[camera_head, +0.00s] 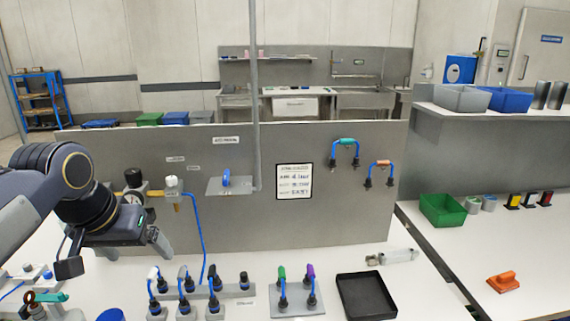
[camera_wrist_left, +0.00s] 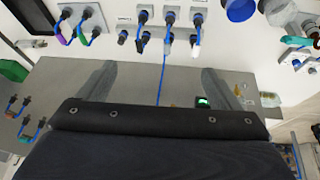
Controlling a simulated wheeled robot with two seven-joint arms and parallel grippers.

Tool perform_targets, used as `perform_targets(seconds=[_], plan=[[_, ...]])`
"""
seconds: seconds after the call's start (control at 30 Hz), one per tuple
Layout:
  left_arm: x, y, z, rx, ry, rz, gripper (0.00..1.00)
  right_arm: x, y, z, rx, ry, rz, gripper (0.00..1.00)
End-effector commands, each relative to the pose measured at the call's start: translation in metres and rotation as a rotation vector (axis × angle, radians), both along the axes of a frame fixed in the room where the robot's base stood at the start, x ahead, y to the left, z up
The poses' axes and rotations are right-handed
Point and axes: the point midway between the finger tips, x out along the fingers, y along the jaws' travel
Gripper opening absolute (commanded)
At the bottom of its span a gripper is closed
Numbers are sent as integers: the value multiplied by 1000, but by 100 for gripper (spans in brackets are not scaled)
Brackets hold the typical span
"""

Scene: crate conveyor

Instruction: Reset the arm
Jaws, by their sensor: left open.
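My left arm comes in from the left in the head view. Its gripper (camera_head: 135,250) is open, with its fingers apart and nothing between them. It hangs above the left part of the white table, in front of the grey upright panel (camera_head: 240,222). In the left wrist view the two fingers of the left gripper (camera_wrist_left: 158,68) are spread wide, with the panel and a thin blue hose beyond them. My right gripper is not in view.
Beside the gripper, a gauge and valve (camera_head: 172,183) with a blue hose sit on the panel. Below are several black-and-blue connectors (camera_head: 215,290). To the right are a plate with looped hoses (camera_head: 296,298), a black tray (camera_head: 366,296) and a clear cylinder (camera_head: 392,257).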

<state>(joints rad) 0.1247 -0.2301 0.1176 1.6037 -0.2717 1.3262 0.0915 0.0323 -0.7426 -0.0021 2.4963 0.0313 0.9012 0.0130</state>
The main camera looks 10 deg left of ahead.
Motion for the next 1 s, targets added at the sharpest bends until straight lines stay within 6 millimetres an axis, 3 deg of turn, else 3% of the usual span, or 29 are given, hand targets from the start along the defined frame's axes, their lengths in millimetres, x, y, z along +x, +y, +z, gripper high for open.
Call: perform_targets(seconds=[0.17, 0.3, 0.5, 0.67, 1.0], plan=[[-41, -30, -42, -63, -18, -42, 85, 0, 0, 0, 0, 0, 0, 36], [-84, -66, -94, -152, -46, -70, 85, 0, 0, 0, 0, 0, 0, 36], [-129, -105, -154, -257, -71, -79, 85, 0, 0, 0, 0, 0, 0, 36], [-141, -116, -172, -288, -78, -78, 85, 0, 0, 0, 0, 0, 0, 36], [-141, -116, -173, -289, -75, -78, 85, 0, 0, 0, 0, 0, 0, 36]])
